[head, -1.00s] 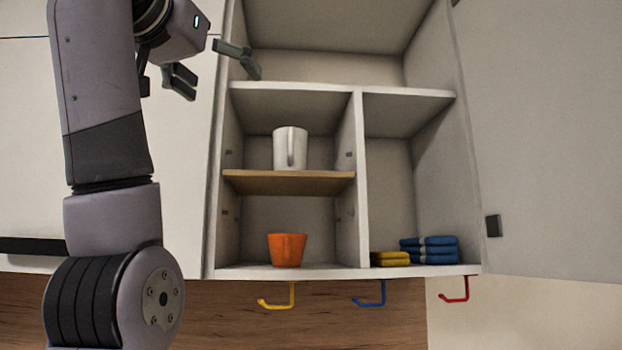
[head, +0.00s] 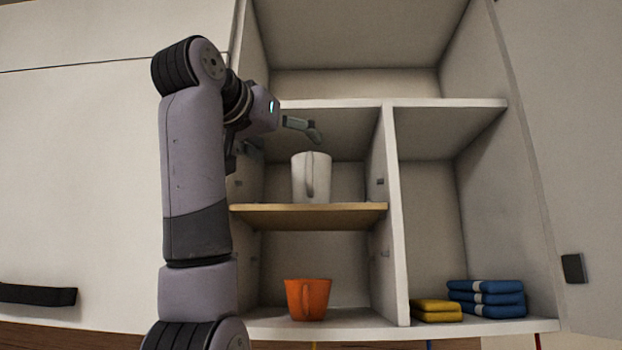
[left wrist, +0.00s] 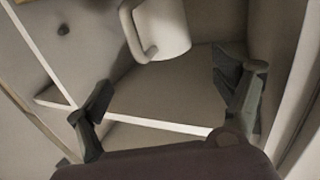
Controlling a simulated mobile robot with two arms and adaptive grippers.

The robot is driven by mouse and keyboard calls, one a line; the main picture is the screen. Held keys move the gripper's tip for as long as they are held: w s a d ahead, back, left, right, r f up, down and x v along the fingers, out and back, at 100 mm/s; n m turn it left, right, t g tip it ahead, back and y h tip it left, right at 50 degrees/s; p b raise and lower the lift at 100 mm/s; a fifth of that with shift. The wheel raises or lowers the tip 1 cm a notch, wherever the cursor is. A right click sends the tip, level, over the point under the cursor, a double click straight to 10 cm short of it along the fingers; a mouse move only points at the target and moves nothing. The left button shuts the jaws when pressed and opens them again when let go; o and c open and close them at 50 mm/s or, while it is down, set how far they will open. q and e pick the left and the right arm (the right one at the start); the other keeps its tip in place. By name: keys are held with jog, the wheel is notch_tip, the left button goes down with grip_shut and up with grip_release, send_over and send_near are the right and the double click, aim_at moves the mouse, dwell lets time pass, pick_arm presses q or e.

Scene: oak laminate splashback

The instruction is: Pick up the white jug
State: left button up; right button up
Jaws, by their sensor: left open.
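The white jug (head: 321,182) stands upright on the wooden shelf (head: 285,216) in the left middle compartment of the open cabinet, its handle facing me. My left gripper (head: 288,142) is open and empty in the upper part of that compartment, near the jug's rim. One finger shows above the jug; the other is partly hidden behind my wrist. In the left wrist view the jug (left wrist: 172,28) and its handle lie at the top, beyond the gap between the spread fingers (left wrist: 165,75). No contact with the jug is visible. My right gripper is out of view.
An orange mug (head: 308,299) stands in the compartment below. Yellow cloths (head: 436,311) and blue cloths (head: 486,298) lie folded at lower right. A vertical divider (head: 391,220) stands right of the jug. The upper compartment and the space above the cloths look clear.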

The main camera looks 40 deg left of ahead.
aim_at(304, 160)
pick_arm(q)
jog(key=p+x, duration=0.1)
jog(key=x, duration=0.2)
jog(key=p+x, duration=0.2)
jog(key=x, duration=0.1)
jog(key=a+p+x, duration=0.1)
jog(key=x, duration=0.3)
jog(key=shift+s, duration=0.1)
jog(key=shift+w+f, duration=0.15)
jog(key=shift+w, duration=0.1)
jog(key=shift+s+d, duration=0.2)
jog(key=shift+s, duration=0.1)
jog(key=shift+c, duration=1)
jog(key=shift+w, duration=0.15)
jog(key=c, duration=1.8)
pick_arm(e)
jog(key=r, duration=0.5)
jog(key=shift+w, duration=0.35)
